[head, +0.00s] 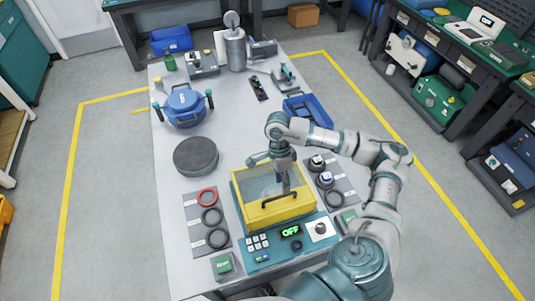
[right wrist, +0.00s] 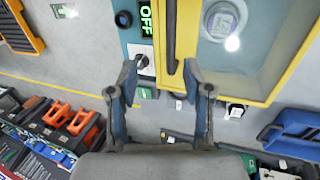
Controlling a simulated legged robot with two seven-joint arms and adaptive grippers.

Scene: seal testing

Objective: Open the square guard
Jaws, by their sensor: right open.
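The square guard (head: 240,203) is a yellow frame with a clear top panel. It lies flat over the test machine with its dark bar handle (head: 277,201) near the front edge. My right gripper (head: 284,181) is above the guard, pointing down close to the handle. In the right wrist view the fingers of my right gripper (right wrist: 160,72) are apart and empty. The handle (right wrist: 171,38) shows beyond them, its near end lined up with the gap. I cannot tell whether the fingers touch it. My left gripper is out of view.
A teal control panel (head: 260,258) with a green OFF display stands in front of the guard. A blue tray (head: 312,105) is at back right.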

